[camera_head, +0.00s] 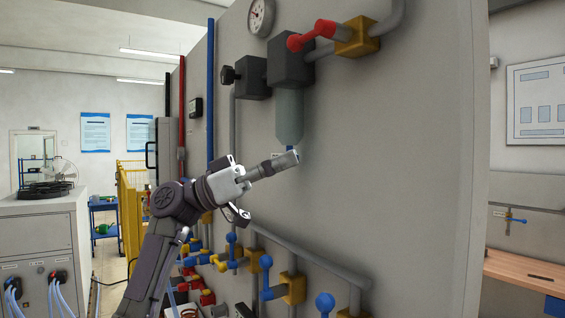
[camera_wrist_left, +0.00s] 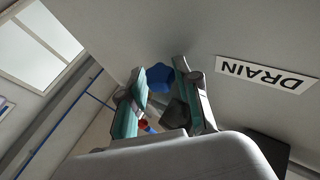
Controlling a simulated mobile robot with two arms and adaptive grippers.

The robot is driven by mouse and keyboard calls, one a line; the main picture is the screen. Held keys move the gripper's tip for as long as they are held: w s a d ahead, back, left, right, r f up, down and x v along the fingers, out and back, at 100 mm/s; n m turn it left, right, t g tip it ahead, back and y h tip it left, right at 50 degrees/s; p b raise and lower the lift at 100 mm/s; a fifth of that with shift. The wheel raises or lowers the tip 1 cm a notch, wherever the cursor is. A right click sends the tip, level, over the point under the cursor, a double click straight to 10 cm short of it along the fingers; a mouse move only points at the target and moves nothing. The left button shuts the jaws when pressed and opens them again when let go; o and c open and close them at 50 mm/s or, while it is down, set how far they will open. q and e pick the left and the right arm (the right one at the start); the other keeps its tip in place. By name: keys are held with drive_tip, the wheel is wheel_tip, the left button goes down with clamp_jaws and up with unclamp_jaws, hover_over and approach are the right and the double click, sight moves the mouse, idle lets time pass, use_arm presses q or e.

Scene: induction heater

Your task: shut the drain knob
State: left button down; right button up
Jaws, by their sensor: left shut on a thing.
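The drain knob (camera_head: 290,149) is a small blue part at the bottom of the translucent grey-green filter bowl (camera_head: 289,118) on the panel. In the left wrist view the blue knob (camera_wrist_left: 160,77) shows lobed edges between the fingertips. My left gripper (camera_head: 291,157) reaches in from the left and is shut on the knob from below. In the left wrist view its two fingers (camera_wrist_left: 160,88) stand on either side of the knob. A white DRAIN label (camera_wrist_left: 266,75) is on the panel beside it. The gripper hides part of the knob. My right gripper is not in view.
Above the bowl are a dark block (camera_head: 290,65), a yellow valve with a red handle (camera_head: 312,34) and a gauge (camera_head: 261,15). Pipes with blue-handled yellow valves (camera_head: 292,288) run below my left arm. The panel to the right of the bowl is bare.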

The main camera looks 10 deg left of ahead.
use_arm(q)
drive_tip(key=c, duration=0.8)
unclamp_jaws()
drive_tip(key=shift+t, duration=0.4)
